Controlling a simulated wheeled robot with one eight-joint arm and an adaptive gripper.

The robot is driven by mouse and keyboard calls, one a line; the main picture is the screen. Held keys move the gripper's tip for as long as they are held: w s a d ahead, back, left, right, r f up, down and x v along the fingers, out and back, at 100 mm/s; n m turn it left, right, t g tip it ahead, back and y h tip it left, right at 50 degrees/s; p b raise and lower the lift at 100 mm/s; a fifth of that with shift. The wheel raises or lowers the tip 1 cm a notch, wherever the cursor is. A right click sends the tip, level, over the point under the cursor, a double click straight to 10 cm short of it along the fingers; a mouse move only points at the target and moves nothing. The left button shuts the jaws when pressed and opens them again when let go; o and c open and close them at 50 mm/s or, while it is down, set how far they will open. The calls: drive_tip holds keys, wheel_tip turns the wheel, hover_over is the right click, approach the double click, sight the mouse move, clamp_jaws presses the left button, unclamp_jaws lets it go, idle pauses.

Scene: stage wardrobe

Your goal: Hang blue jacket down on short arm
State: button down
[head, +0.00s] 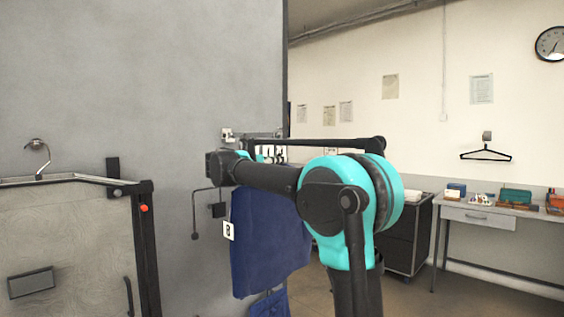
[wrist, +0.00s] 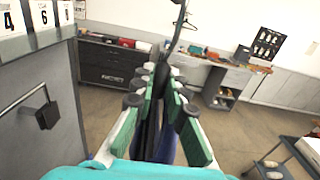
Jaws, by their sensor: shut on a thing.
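The blue jacket (head: 265,245) hangs down below my gripper in the head view, beside the grey wall panel. A strip of its blue cloth (wrist: 168,146) shows between my fingers in the wrist view. My gripper (wrist: 163,82) is shut on the dark hanger (wrist: 179,30), whose hook rises beyond the fingertips. In the head view my arm largely hides the gripper and the hanger. A dark bent arm with a block (head: 217,210) sticks out from the panel, left of the jacket; a similar block (wrist: 47,115) shows at left in the wrist view. I cannot tell which is the short arm.
A white number tag (head: 229,230) is at the jacket's left edge. Number cards (wrist: 40,14) sit atop the panel (wrist: 45,85). A desk (head: 480,217), an empty wall hanger (head: 486,153) and dark drawers (wrist: 115,65) are farther back.

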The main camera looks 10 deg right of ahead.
drive_tip(key=shift+w+a+f, duration=0.2)
drive_tip(key=shift+w+a, duration=0.25)
drive_tip(key=shift+w, duration=0.2)
drive_tip(key=shift+w+a+f, duration=0.2)
drive_tip(key=shift+w+a, duration=0.25)
drive_tip(key=shift+w, duration=0.15)
drive_tip(key=c, duration=1.5)
unclamp_jaws()
drive_tip(key=shift+o, duration=0.2)
